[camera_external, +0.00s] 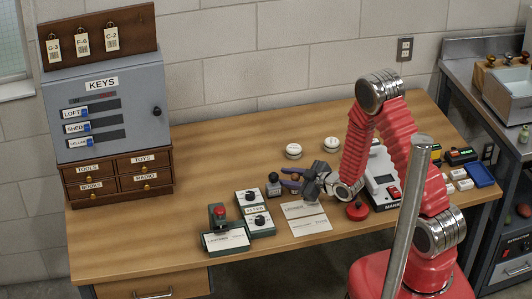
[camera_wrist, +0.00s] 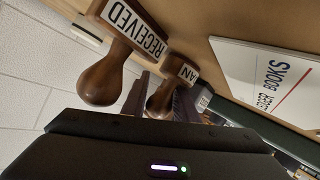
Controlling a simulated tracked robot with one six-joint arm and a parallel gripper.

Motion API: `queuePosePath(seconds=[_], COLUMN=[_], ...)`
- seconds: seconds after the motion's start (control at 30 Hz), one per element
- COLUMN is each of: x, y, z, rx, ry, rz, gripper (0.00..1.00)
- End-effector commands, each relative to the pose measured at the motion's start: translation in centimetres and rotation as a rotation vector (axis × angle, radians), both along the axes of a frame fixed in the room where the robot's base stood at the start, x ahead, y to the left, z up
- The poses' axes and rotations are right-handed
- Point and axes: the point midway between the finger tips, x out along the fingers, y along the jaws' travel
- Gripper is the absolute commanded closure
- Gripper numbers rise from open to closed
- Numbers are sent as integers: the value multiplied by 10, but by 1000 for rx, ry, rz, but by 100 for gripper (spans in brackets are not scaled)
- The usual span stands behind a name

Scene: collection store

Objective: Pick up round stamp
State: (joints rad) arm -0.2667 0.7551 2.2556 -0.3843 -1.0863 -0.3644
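In the outside view my gripper (camera_external: 287,178) is low over the middle of the desk, pointing left. Its purple fingers are spread, with nothing clearly held. A small dark stamp-like piece (camera_external: 274,184) stands just left of the fingertips. A red round-based piece with a knob (camera_external: 357,211) sits right of the gripper. The wrist view shows a wooden-handled stamp marked RECEIVED (camera_wrist: 122,45) close up and a second wooden-handled stamp (camera_wrist: 172,82) near the fingers, its label partly hidden. I cannot tell for certain which piece is the round stamp.
White round pieces (camera_external: 293,151) lie behind the gripper. Paper cards (camera_external: 306,218) lie in front, with a white machine (camera_external: 381,181) at right. Green-based devices (camera_external: 225,238) stand front left, near the key cabinet (camera_external: 105,105). The desk's left middle is clear.

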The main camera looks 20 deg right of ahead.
Motion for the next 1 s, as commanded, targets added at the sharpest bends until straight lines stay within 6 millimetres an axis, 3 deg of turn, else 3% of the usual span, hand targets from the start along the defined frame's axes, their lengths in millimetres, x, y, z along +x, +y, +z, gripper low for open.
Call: queuePosePath(seconds=[0.23, 0.6, 1.0], x=[0, 0, 0], y=[0, 0, 0], z=[0, 0, 6], rx=[0, 0, 0], ry=[0, 0, -2], rz=[0, 0, 0], gripper=[75, 100, 100])
